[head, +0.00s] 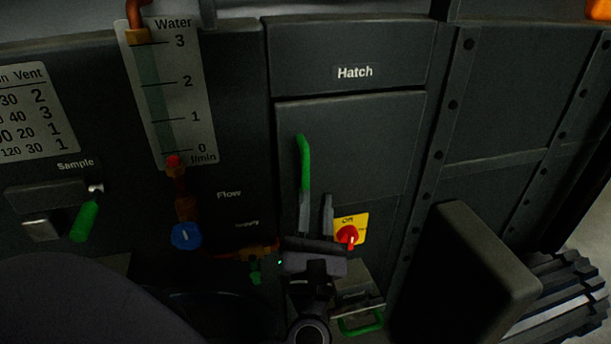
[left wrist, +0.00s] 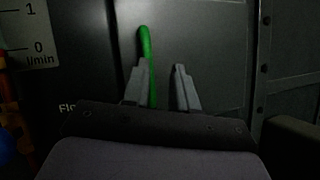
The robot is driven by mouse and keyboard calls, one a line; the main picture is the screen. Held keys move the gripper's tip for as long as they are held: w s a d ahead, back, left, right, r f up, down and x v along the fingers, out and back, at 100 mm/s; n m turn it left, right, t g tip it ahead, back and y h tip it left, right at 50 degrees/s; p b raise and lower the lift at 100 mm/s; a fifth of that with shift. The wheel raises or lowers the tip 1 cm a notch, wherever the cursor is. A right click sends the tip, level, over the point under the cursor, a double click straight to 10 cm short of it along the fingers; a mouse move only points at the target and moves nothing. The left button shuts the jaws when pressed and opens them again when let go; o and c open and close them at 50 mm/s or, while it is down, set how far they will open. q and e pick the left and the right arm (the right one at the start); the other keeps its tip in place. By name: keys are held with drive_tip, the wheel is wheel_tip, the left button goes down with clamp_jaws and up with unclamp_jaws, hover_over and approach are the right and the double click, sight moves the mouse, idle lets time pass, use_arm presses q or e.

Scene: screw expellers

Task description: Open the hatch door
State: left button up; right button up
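The hatch door (head: 375,140) is a dark panel under the "Hatch" label, and it looks shut. Its green handle (head: 304,165) is a long upright bar near the door's left edge. My left gripper (head: 316,205) is open in front of the lower part of the door. Its left finger overlaps the handle's lower end, and its right finger stands apart to the right. In the left wrist view, the green handle (left wrist: 147,60) rises just beside the left finger, and the gap between the fingers shows only door (left wrist: 205,45). I cannot tell whether finger and handle touch. My right gripper is not in view.
A yellow plate with a red rotary switch (head: 348,235) is close right of my left gripper. A water gauge (head: 168,95) with a blue knob (head: 186,236) stands to the left. A green lower handle (head: 361,322) is below. A dark box (head: 480,270) juts out at right.

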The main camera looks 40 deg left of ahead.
sight(306, 175)
use_arm(q)
drive_tip(key=n, duration=0.1)
drive_tip(key=a+n+g+y, duration=0.1)
drive_tip(key=n, duration=0.1)
drive_tip(key=n+g+y, duration=0.1)
drive_tip(key=shift+w+a+n, duration=0.25)
drive_tip(key=shift+a+n, duration=0.1)
drive_tip(key=shift+n, duration=0.05)
drive_tip(key=p+x, duration=0.2)
drive_tip(key=x, duration=0.3)
drive_tip(key=shift+w+a+r, duration=0.15)
drive_tip(key=shift+w+a, duration=0.05)
drive_tip(key=shift+w, duration=0.05)
drive_tip(key=shift+w+a, duration=0.3)
drive_tip(key=shift+w, duration=0.05)
clamp_jaws()
